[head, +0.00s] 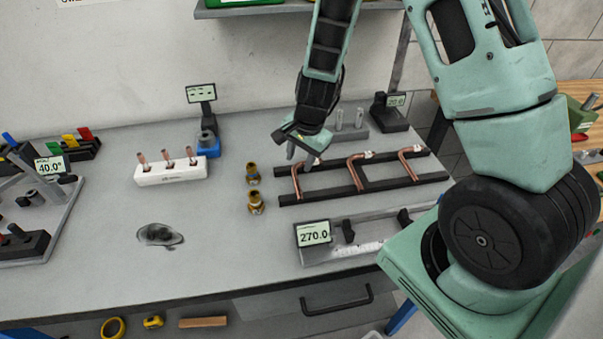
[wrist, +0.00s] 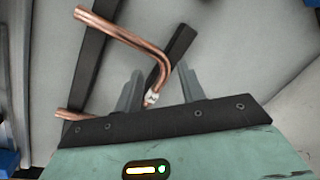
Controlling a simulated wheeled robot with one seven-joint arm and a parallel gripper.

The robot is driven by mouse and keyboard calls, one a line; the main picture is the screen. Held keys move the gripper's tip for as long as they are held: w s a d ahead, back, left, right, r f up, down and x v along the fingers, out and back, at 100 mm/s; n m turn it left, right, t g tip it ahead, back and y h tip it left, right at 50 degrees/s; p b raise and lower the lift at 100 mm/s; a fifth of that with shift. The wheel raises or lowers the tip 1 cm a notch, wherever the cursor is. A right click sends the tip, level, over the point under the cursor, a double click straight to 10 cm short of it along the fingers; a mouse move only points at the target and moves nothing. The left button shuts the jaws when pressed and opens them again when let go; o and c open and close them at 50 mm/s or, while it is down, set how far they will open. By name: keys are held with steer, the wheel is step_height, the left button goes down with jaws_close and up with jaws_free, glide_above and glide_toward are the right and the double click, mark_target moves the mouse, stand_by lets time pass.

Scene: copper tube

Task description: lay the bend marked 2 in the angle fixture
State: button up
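Several copper bends lie across the dark rack (head: 385,185) at the right of the bench: a left bend (head: 297,184), a middle bend (head: 355,174) and a right bend (head: 408,166). White tags show on them, but I cannot read the numbers. My gripper (head: 303,155) is above the rack's left end, at the left bend. In the wrist view my gripper (wrist: 158,74) is open, its fingers on either side of a bend (wrist: 150,46) near its tagged end. Contact is unclear. The angle fixture (head: 35,220) with a 40.0° display (head: 50,166) is at the far left, partly out of frame.
Two brass fittings (head: 254,190) stand left of the rack. A white block (head: 170,172) with upright copper pieces stands further left. A length gauge (head: 345,240) reading 270.0 is in front of the rack. A grey cloth (head: 160,234) lies mid-bench; bare bench surrounds it.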

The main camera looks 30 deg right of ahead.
steer(key=shift+w+f, duration=0.2)
steer(key=shift+f, duration=0.8)
jaws_close()
steer(key=shift+r, duration=0.15)
